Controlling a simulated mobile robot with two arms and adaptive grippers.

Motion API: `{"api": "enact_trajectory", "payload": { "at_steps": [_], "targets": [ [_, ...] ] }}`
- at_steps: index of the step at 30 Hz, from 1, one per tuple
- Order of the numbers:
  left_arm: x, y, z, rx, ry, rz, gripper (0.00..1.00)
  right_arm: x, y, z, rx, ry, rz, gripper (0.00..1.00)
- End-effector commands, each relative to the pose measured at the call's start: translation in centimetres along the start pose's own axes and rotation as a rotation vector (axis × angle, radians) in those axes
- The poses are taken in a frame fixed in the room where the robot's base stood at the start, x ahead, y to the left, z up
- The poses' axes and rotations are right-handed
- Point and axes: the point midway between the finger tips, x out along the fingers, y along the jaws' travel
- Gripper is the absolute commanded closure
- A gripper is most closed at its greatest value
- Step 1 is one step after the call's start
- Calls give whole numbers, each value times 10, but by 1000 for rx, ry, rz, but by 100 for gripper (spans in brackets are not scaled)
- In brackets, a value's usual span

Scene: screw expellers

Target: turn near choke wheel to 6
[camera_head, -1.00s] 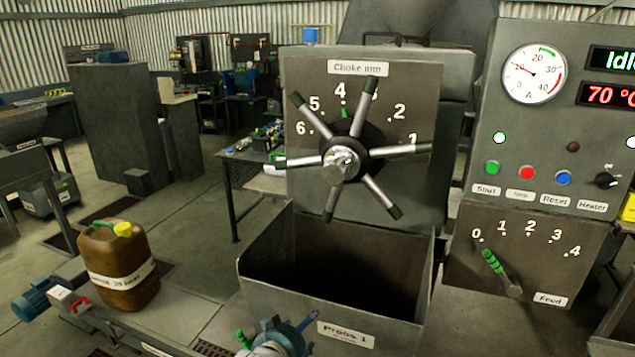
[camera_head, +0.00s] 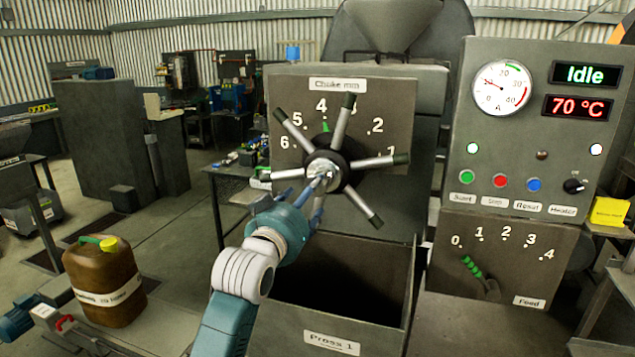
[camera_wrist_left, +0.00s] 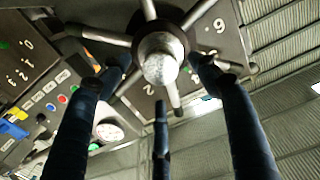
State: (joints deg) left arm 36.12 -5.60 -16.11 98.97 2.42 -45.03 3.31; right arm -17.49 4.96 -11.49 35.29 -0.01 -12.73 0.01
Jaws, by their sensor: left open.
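The choke wheel (camera_head: 343,120) is a dark hub with several silver spokes tipped in black, on a grey plate (camera_head: 390,100) labelled "Choke mm" on Press 1. A green pointer (camera_head: 325,126) above the hub stands by the 4. The plate's 6 (camera_head: 285,142) is at the left. My left gripper (camera_head: 315,190) is in front of the hub, its fingers covering part of the lower spokes. In the left wrist view the silver hub (camera_wrist_left: 160,60) lies between the spread fingers of my left gripper (camera_wrist_left: 160,85), which look apart from it. My right gripper is out of view.
An open press bin (camera_head: 332,342) is below the wheel. To the right stands the control panel (camera_head: 530,120) reading Idle and 70 °C, with a green-handled feed lever (camera_head: 472,267) below. A brown canister (camera_head: 105,285) stands at lower left.

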Motion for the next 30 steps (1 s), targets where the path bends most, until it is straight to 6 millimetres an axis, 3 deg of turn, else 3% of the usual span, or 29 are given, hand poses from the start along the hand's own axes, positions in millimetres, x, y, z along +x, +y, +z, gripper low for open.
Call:
{"api": "enact_trajectory", "payload": {
  "at_steps": [6,13,27,28,30],
  "targets": [
    [41,0,-4,0,-1,0,38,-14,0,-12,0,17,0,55],
    [71,0,-2,0,-1,0,38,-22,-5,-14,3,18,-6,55],
    [82,0,0,0,0,0,38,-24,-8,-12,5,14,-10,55],
    [82,0,0,0,0,0,40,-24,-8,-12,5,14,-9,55],
    [82,0,0,0,0,0,54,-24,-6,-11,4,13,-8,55]
  ]
}}
